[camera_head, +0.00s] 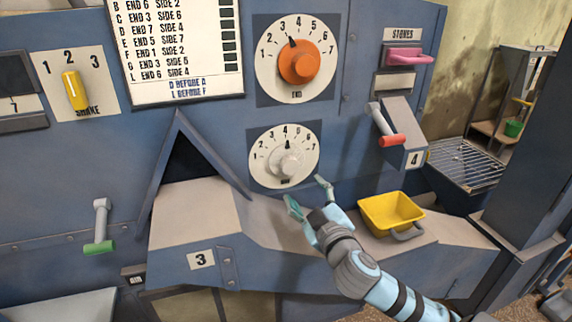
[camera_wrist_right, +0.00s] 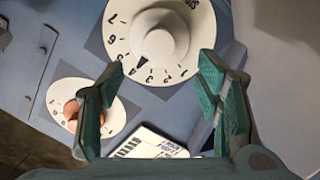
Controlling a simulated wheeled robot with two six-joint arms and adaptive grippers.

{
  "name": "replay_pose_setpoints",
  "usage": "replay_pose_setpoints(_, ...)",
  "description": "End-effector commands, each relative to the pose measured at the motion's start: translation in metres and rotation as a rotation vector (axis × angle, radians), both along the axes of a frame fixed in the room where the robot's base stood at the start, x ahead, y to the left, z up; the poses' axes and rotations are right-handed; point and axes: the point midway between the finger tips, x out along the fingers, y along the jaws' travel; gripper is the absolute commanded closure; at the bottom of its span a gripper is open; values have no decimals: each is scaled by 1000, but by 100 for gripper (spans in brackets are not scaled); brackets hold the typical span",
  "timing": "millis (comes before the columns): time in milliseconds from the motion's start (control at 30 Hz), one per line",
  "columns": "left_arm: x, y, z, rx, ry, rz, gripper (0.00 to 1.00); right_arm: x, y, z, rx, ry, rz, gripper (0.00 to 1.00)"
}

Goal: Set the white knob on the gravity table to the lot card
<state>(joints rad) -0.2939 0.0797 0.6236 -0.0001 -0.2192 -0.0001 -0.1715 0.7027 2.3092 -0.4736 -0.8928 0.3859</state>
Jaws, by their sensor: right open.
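The white knob (camera_head: 289,165) sits on a round white dial numbered 1 to 7, below the orange knob; its black pointer is up, at about 4. In the right wrist view the white knob (camera_wrist_right: 160,35) is ahead, beyond the fingertips. My right gripper (camera_head: 307,195) is open and empty, just below the white dial, with its fingers apart and not touching the knob. The lot card (camera_head: 187,50) hangs at upper left with END and SIDE numbers by letter; its top is cut off. My left gripper is not in view.
The orange END knob (camera_head: 299,62) is above, pointer near 3. A yellow bin (camera_head: 391,213) stands on the ledge right of my gripper. A red-handled lever (camera_head: 387,130) sticks out at right, a green-handled one (camera_head: 100,230) at left. A yellow SHAKE switch (camera_head: 74,90) is far left.

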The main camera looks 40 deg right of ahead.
Motion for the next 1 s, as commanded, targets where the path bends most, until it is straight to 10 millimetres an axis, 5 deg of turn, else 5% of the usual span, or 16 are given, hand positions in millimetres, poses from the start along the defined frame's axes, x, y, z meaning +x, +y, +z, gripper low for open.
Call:
replay_pose_setpoints(200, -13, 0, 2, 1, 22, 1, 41, 62, -19, 2, 7, -5, 2, 41)
replay_pose_setpoints(400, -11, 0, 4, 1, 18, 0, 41, 101, -34, 1, 4, -2, 1, 41)
replay_pose_setpoints(800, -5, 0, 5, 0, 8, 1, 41, 114, -39, 0, 1, -1, 1, 41)
replay_pose_setpoints(1000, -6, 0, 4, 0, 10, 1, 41, 113, -39, 0, 2, -1, 0, 73)
